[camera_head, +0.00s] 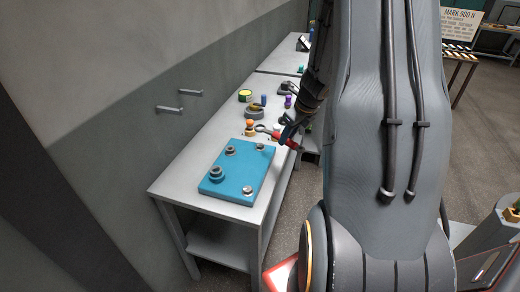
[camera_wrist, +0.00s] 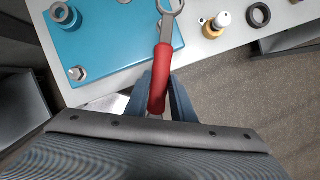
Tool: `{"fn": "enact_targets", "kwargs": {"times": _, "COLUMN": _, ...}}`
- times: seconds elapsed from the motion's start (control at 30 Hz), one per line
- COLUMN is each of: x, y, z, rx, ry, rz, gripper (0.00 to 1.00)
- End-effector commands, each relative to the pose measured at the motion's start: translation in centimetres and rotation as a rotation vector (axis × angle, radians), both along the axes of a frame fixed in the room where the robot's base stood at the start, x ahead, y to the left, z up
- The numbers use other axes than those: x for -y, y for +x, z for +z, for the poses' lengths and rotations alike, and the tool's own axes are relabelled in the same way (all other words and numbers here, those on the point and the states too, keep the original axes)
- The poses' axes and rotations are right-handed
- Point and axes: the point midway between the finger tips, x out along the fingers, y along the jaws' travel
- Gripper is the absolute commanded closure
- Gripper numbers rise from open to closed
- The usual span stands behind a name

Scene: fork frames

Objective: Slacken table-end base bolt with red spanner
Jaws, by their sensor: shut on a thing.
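The red spanner (camera_wrist: 159,84) has a red handle and a grey shaft with a ring end. My gripper (camera_wrist: 162,92) is shut on its handle, between two blue fingers. In the head view the spanner (camera_head: 287,141) is beside the far right corner of the blue base (camera_head: 232,168), its ring end pointing left. In the wrist view the blue base (camera_wrist: 110,42) lies under the shaft. A small hex bolt (camera_wrist: 77,73) sits at one corner, apart from the spanner; it appears as the near right bolt (camera_head: 248,189) in the head view. A bolt with a larger collar (camera_head: 216,174) is at the near left.
An orange-topped piece (camera_head: 250,127), a round dark fixture (camera_head: 254,112), a yellow-green roll (camera_head: 245,95) and a purple piece (camera_head: 288,101) stand farther along the grey table (camera_head: 175,178). The wrist view shows a black ring (camera_wrist: 258,14). Pegs (camera_head: 190,92) stick out of the wall.

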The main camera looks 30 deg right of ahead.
Motion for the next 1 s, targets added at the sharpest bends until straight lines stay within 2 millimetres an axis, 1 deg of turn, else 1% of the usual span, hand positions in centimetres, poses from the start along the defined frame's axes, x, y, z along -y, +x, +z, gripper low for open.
{"fn": "enact_targets", "kwargs": {"times": 0.17, "x": 0.1, "y": -0.2, "z": 0.2, "rx": 0.001, "ry": 0.0, "rz": -0.001, "gripper": 1.0}}
{"fn": "enact_targets", "kwargs": {"times": 0.8, "x": 1.1, "y": -4.1, "z": 2.6, "rx": 0.001, "ry": -0.001, "rz": -0.002, "gripper": 1.0}}
{"fn": "enact_targets", "kwargs": {"times": 1.0, "x": 1.2, "y": -4.8, "z": 3.0, "rx": 0.0, "ry": 0.0, "rz": 0.0, "gripper": 1.0}}
